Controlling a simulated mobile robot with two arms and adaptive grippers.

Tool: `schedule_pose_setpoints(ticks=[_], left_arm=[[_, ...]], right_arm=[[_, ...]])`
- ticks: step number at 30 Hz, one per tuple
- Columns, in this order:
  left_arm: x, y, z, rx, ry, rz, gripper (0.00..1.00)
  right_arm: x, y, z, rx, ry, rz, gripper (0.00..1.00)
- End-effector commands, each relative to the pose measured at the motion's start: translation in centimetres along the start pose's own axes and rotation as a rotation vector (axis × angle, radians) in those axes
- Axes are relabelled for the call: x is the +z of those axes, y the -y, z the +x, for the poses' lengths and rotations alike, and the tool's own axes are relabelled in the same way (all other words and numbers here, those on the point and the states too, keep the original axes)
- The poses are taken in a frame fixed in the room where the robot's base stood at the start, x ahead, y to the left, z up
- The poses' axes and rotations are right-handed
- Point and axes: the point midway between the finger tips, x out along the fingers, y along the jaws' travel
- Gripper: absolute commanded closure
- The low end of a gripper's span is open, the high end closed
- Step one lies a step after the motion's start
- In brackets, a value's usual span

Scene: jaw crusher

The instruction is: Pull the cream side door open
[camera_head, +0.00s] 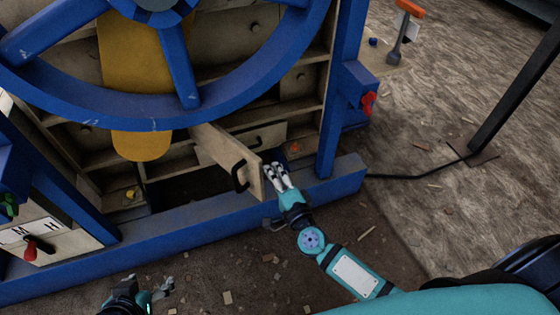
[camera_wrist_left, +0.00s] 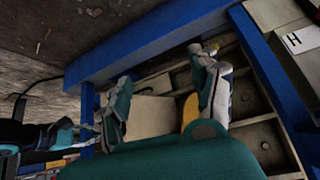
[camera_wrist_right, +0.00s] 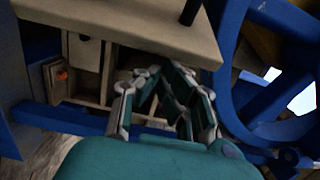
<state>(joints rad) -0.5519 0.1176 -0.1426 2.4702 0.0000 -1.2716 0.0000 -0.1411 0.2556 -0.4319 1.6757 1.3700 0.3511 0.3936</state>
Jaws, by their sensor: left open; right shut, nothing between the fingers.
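The cream side door (camera_head: 226,150) stands swung out from the blue frame at an angle, with a dark opening beside it. Its black handle (camera_head: 240,176) is on the face toward the left. My right gripper (camera_head: 274,170) is at the door's free edge, on the side away from the handle; contact cannot be told. In the right wrist view its fingers (camera_wrist_right: 160,75) are shut and empty, just below the cream panel (camera_wrist_right: 130,22). My left gripper (camera_head: 158,287) is low at the bottom edge, apart from the door. In the left wrist view its fingers (camera_wrist_left: 165,75) are open and empty.
A big blue wheel (camera_head: 180,118) overhangs the door area. A blue base beam (camera_head: 215,212) runs along the front. A red knob (camera_head: 369,103) is on the right post, and a red-handled lever (camera_head: 32,248) is at lower left. The debris-strewn floor (camera_head: 245,270) in front is open.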

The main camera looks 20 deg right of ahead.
Motion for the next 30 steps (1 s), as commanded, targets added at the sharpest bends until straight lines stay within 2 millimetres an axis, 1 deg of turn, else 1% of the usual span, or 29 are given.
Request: schedule_pose_setpoints(ticks=[3,6,9,12,15,19,30], left_arm=[[3.0,0.5,-1.4,-0.009,0.161,-0.005,0.37],[5.2,0.7,-2.4,-0.014,0.269,-0.009,0.37],[6.2,0.8,-2.9,-0.016,0.321,-0.01,0.37],[6.5,0.8,-2.9,-0.017,0.33,-0.011,0.37],[6.5,0.8,-2.8,-0.017,0.329,-0.011,0.37],[6.5,0.8,-2.8,-0.017,0.328,-0.011,0.37],[6.4,0.8,-2.8,-0.017,0.327,-0.011,0.37]], right_arm=[[2.0,0.3,-0.8,0.004,-0.046,0.009,1.0],[4.5,0.2,-1.8,0.005,-0.103,0.011,1.0],[7.1,0.1,-2.6,0.006,-0.146,0.007,1.0],[9.2,0.1,-3.1,0.004,-0.154,0.003,1.0],[10.6,0.1,-3.4,0.003,-0.154,0.001,1.0],[11.3,0.2,-3.6,0.001,-0.153,-0.001,1.0],[11.2,0.2,-3.5,0.001,-0.152,-0.001,1.0]])
